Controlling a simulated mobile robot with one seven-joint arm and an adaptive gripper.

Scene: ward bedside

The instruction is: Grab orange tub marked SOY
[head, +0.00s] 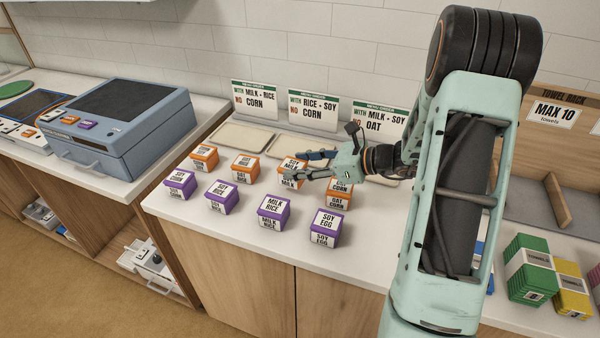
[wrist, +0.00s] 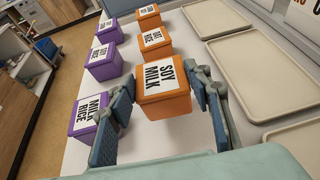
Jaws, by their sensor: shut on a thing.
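An orange tub marked SOY MILK (wrist: 162,102) is between the two fingers of my gripper (wrist: 162,92) in the wrist view. The gripper is shut on it, with a blue-padded finger at each side. In the head view the tub (head: 292,167) is at the back middle of the counter, partly covered by my gripper (head: 297,168). Whether its base touches the counter cannot be told. Two more orange tubs (head: 204,156) (head: 244,167) stand to its left. Another orange tub (head: 340,196) stands to its right, partly hidden, its lower label reading OAT CORN.
Several purple tubs stand along the front, including MILK RICE (head: 272,210) and SOY EGG (head: 325,227). Beige trays (head: 240,137) lie behind, below sign cards (head: 314,111). Towel stacks (head: 528,272) are at right. A blue case (head: 130,125) is on the left counter.

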